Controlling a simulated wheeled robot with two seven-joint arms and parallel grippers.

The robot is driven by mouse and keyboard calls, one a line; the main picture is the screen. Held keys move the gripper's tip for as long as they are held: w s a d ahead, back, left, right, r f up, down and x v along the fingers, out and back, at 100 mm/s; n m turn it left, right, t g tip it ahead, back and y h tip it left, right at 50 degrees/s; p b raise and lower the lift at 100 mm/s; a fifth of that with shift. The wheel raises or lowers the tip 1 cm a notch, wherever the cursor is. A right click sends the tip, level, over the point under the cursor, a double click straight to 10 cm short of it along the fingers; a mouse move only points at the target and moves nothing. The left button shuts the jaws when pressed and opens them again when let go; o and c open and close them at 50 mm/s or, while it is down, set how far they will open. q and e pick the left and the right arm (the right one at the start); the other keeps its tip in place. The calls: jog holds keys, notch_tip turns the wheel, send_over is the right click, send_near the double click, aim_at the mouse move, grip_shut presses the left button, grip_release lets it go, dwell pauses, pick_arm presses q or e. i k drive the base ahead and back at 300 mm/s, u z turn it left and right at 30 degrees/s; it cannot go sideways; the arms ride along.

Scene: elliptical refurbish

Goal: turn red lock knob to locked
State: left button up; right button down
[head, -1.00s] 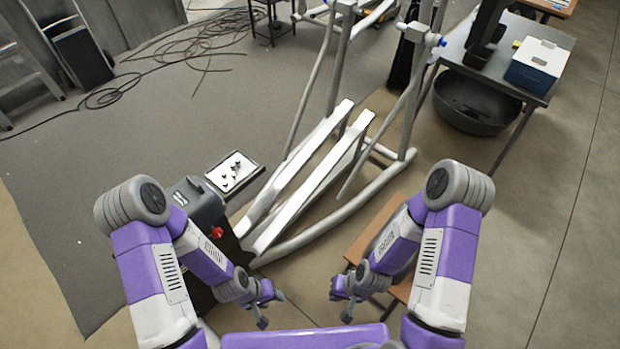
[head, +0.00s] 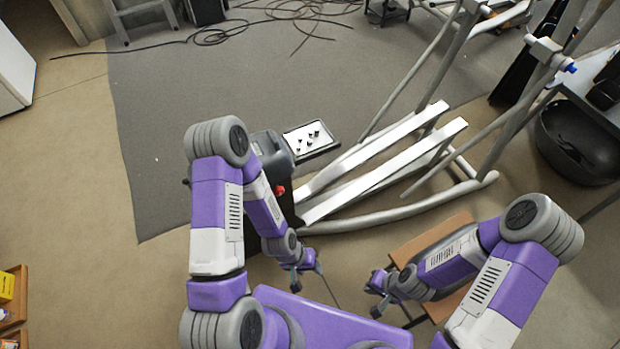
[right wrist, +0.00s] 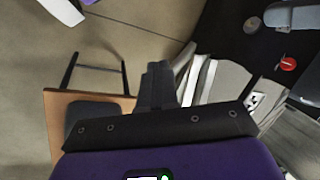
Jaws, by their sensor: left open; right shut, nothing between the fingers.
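The red lock knob (head: 280,191) is a small red piece on the side of the dark machine housing at the near end of the elliptical (head: 385,150). My left forearm passes close to it in the head view. In the right wrist view the red knob (right wrist: 287,63) is at the upper right, on a black surface. Whether it is locked is too small to tell. My left gripper (head: 307,279) is open and empty, below and right of the knob. My right gripper (head: 373,299) is shut and empty, farther right; its fingers (right wrist: 156,85) also show in the right wrist view.
A tray of small dark parts (head: 311,138) lies behind the housing. A wooden-topped bench (head: 430,240) stands under my right forearm. A dark round tub (head: 578,145) is at the right. Cables lie on the far grey mat (head: 160,160); floor at left is open.

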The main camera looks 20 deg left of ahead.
aim_at(278, 191)
jog(key=u, duration=0.55)
jog(key=k, duration=1.3)
jog(key=u, duration=1.05)
jog(key=i, duration=1.35)
jog(key=z, duration=1.05)
jog(key=i, duration=0.25)
jog(key=z, duration=0.25)
